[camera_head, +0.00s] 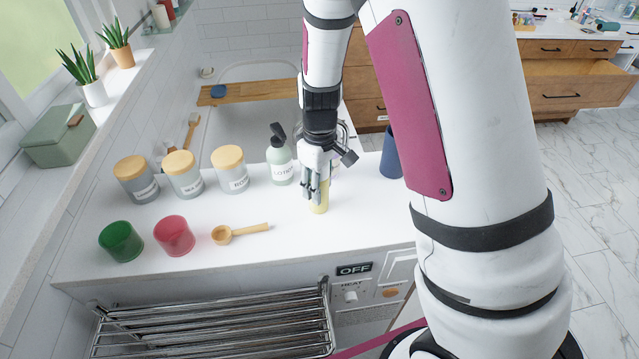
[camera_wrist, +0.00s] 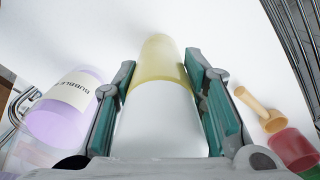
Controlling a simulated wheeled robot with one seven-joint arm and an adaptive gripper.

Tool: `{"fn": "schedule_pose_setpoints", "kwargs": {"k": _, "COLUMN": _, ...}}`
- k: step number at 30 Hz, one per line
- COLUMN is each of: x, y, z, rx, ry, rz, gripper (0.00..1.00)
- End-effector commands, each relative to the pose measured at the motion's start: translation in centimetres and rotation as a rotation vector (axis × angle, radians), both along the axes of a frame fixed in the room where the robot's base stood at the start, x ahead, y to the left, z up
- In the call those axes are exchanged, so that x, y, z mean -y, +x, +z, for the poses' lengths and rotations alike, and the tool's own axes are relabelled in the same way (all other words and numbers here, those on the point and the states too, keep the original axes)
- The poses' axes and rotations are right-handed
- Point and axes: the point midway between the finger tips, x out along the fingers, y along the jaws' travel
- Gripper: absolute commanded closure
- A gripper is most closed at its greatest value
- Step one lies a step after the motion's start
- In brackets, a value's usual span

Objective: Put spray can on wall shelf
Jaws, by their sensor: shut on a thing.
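The spray can, a white and pale yellow cylinder (camera_wrist: 158,110), is between the two teal finger pads of my gripper (camera_wrist: 165,95) in the wrist view. My gripper (camera_head: 316,188) is shut on it. In the head view only the can's yellow lower part (camera_head: 320,207) shows below the fingers, at the white counter (camera_head: 290,235). I cannot tell whether it touches the counter. A ledge at the top left (camera_head: 152,28), bearing a tan and a red item, may be the wall shelf; it is partly cut off.
A lotion bottle (camera_head: 281,165) and several wooden-lidded jars (camera_head: 232,172) stand left of the gripper. A wooden scoop (camera_head: 240,233), a red cup (camera_head: 174,236) and a green cup (camera_head: 121,242) are at front left. A blue cup (camera_head: 391,160) is right; a purple bottle (camera_wrist: 65,110) is close by.

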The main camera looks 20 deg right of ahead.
Motion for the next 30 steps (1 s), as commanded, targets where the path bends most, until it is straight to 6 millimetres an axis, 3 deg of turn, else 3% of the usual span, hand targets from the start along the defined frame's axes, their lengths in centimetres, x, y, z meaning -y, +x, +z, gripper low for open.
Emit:
{"fn": "schedule_pose_setpoints", "kwargs": {"k": 3, "x": 0.0, "y": 0.0, "z": -0.3, "rx": -0.001, "ry": 0.000, "rz": 0.000, "gripper": 0.93}}
{"fn": "schedule_pose_setpoints", "kwargs": {"k": 4, "x": 0.0, "y": 0.0, "z": -0.3, "rx": -0.001, "ry": 0.001, "rz": 0.000, "gripper": 0.55}}
{"fn": "schedule_pose_setpoints", "kwargs": {"k": 6, "x": 0.0, "y": 0.0, "z": -0.3, "rx": -0.001, "ry": 0.000, "rz": 0.000, "gripper": 0.42}}
{"fn": "schedule_pose_setpoints", "kwargs": {"k": 19, "x": 0.0, "y": 0.1, "z": 0.7, "rx": 0.003, "ry": 0.001, "rz": -0.001, "gripper": 0.42}}
{"fn": "schedule_pose_setpoints", "kwargs": {"k": 30, "x": 0.0, "y": 0.1, "z": 7.8, "rx": 0.005, "ry": 0.001, "rz": 0.000, "gripper": 0.42}}
